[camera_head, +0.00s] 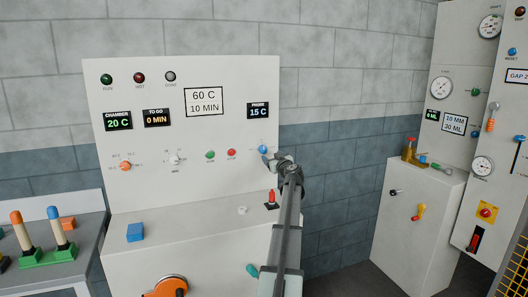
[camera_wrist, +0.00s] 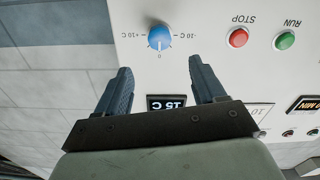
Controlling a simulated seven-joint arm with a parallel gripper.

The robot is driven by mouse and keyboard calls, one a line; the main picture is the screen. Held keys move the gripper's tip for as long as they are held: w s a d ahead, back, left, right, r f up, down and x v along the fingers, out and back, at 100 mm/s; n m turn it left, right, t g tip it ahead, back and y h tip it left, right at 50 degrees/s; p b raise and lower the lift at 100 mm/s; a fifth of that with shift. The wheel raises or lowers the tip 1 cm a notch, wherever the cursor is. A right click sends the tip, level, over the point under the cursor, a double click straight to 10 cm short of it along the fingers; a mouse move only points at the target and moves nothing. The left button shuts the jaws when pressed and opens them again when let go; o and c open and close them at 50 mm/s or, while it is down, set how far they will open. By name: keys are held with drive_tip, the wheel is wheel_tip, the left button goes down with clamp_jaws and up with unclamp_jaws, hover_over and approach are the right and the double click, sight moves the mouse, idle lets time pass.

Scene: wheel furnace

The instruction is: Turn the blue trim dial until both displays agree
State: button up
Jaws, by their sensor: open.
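The blue trim dial (camera_head: 263,149) is on the right of the white panel, below the probe display (camera_head: 258,111), which reads 15 C. The chamber display (camera_head: 118,121) at the left reads 20 C. My gripper (camera_head: 274,158) is just right of the dial in the head view. The wrist view is upside down; the blue dial (camera_wrist: 160,37) shows whole, its white pointer at the 0 mark between +10 C and -10 C. My gripper (camera_wrist: 160,70) is open and empty, the dial beyond its fingertips. The probe display (camera_wrist: 167,103) shows between the fingers, partly hidden.
A red stop button (camera_head: 231,152) and green run button (camera_head: 210,154) sit left of the dial. An orange knob (camera_head: 125,166) is further left. A red object (camera_head: 271,197) stands on the ledge below.

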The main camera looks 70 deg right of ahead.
sight(264, 150)
drive_tip(key=x, duration=1.1)
drive_tip(key=shift+w+d, duration=0.1)
drive_tip(key=c, duration=1)
